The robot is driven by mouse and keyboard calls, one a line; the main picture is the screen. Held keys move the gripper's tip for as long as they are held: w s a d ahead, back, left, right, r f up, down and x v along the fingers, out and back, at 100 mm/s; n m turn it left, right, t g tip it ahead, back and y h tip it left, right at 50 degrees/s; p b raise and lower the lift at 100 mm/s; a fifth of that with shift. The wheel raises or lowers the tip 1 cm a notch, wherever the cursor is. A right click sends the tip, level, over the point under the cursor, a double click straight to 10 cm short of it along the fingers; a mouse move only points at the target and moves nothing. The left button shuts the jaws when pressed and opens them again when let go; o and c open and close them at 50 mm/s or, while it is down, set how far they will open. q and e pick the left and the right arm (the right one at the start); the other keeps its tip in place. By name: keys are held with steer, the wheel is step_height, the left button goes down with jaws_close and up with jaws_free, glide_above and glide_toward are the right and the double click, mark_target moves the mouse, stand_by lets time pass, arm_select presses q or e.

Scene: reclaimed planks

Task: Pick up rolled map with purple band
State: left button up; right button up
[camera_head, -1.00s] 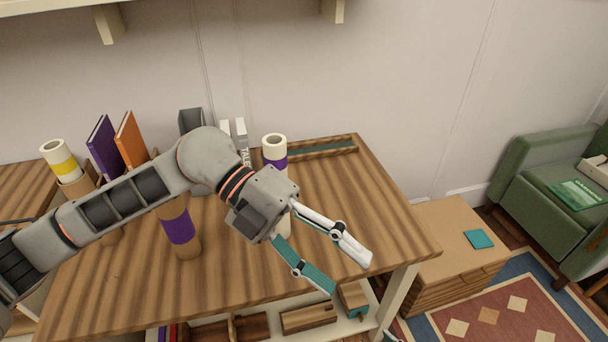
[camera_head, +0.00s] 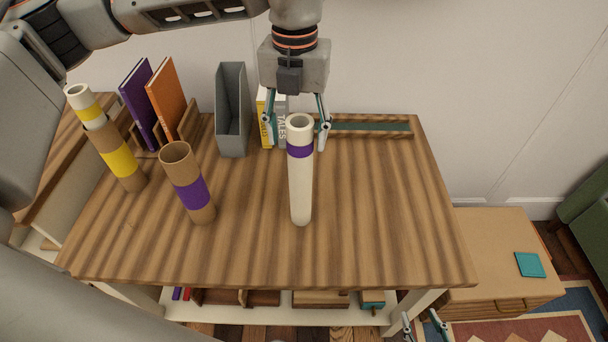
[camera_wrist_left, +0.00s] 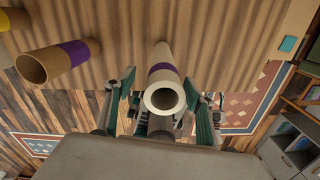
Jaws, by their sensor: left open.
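The rolled map (camera_head: 300,190), cream with a purple band near its open top, stands upright on the wooden table (camera_head: 380,200). My left gripper (camera_head: 297,138) points down at its upper end, behind or around it. The fingers are open, one on each side of the roll, with gaps visible. In the left wrist view the map (camera_wrist_left: 161,95) shows end-on between the spread fingers (camera_wrist_left: 163,100). My right gripper (camera_head: 424,322) is at the bottom edge, below the table, with its fingertips apart and nothing seen between them.
A brown tube with a purple band (camera_head: 192,190) stands to the left. Beyond it is a brown tube with a yellow band (camera_head: 122,165) holding a yellow-banded roll (camera_head: 80,100). Books (camera_head: 165,100), a grey file holder (camera_head: 232,110) and a shallow tray (camera_head: 360,127) line the back. The table's right side is clear.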

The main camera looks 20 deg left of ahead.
mark_target(300, 156)
arm_select(q)
steer(key=f, duration=0.5)
steer(key=shift+d+f, duration=0.3)
steer(key=shift+f, duration=0.05)
steer(key=c, duration=1.4)
